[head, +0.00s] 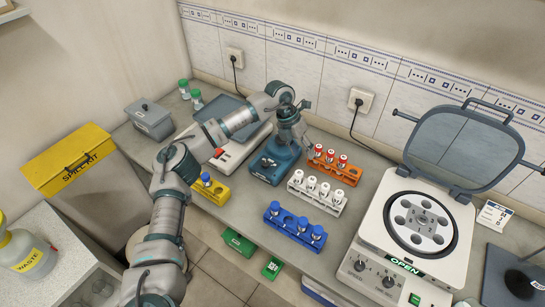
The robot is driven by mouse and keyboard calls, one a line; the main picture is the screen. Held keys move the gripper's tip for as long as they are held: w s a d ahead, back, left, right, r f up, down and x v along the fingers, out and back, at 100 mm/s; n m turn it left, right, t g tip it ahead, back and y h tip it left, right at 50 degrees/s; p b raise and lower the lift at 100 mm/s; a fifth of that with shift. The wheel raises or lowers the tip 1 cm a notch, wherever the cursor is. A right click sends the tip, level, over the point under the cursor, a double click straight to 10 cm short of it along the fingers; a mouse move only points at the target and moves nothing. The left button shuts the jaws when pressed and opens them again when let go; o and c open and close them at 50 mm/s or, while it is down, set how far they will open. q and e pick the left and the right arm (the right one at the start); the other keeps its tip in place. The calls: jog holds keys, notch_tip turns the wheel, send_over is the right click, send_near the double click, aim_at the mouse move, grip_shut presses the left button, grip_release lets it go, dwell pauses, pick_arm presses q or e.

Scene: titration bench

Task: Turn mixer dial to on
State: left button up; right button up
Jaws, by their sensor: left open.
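The mixer (259,173) is a small blue box standing on the bench at the middle of the head view. A dark dial (267,162) seems to sit on its near face; its setting is too small to read. My left gripper (292,142) is open and hangs over the mixer from behind, pointing down. It hides the upper part of the mixer. I cannot tell whether its fingers touch the mixer. My right gripper is not in view.
Tube racks in orange (345,174), white (327,203), blue (286,231) and yellow (213,194) stand close around the mixer. A white device with a dark plate (222,108) is at left. An open-lidded centrifuge (375,235) fills the right. Tiled wall is behind.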

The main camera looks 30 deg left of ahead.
aim_at(266, 162)
pick_arm(q)
jog(key=s+a+r+n+g+y, duration=0.1)
jog(key=a+r+y, duration=0.15)
jog(key=a, duration=0.45)
jog(key=a+r+n+y, duration=0.2)
jog(key=a+r, duration=0.1)
jog(key=a, duration=0.4)
jog(key=shift+h, duration=0.25)
jog(key=f, duration=0.5)
jog(key=f+b, duration=0.1)
jog(key=f, duration=0.4)
jog(key=d+f+b, duration=0.1)
jog(key=f, duration=0.5)
jog(key=shift+d+f, duration=0.15)
jog(key=shift+f, duration=0.25)
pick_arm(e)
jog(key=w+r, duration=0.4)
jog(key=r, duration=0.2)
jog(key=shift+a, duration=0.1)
pick_arm(q)
jog(key=shift+m, duration=0.3)
grip_shut()
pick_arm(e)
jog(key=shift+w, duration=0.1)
